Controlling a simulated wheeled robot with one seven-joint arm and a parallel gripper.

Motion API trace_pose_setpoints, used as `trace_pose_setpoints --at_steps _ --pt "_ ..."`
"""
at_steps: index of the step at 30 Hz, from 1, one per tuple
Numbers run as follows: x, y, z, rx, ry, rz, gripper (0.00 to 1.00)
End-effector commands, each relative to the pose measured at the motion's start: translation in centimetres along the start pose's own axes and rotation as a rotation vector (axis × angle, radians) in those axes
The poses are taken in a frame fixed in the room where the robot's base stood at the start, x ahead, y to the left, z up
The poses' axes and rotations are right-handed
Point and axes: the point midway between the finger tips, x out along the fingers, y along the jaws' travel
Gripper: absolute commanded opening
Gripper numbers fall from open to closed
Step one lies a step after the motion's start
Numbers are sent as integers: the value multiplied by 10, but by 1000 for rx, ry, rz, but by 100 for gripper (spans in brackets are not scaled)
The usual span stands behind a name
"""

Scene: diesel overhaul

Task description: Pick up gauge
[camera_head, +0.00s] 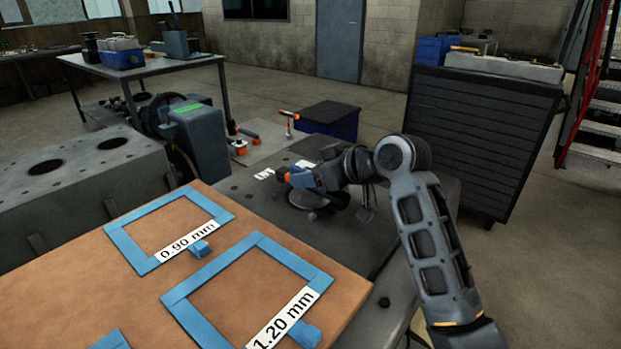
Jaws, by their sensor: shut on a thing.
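My gripper (284,174) is at the left end of my arm, low over the dark metal bench (230,195). It is shut on a small orange-and-dark thing, which I take to be the gauge. The gauge is too small and too much covered by the fingers for its shape to show. I cannot tell whether it still touches the bench. Small white labels (264,173) lie on the bench beside the gripper.
A brown board (100,265) in front carries blue frames marked 0.90 mm (140,224) and 1.20 mm (208,310). A grey engine block (75,190) stands left. Orange-handled tools (240,143) and a dark blue box (330,120) are behind. A dark cabinet (480,135) stands right.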

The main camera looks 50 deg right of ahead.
Motion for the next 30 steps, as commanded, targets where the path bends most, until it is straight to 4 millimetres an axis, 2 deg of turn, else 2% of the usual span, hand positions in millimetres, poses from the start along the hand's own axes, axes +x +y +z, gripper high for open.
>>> trace_pose_setpoints --at_steps 6,15,21,30 --pt "-16 0 -32 -7 7 1 0" --pt "-84 32 -36 -2 5 6 0" --pt "-119 48 -40 -2 4 4 0" --pt "-138 56 -42 -1 3 0 0"
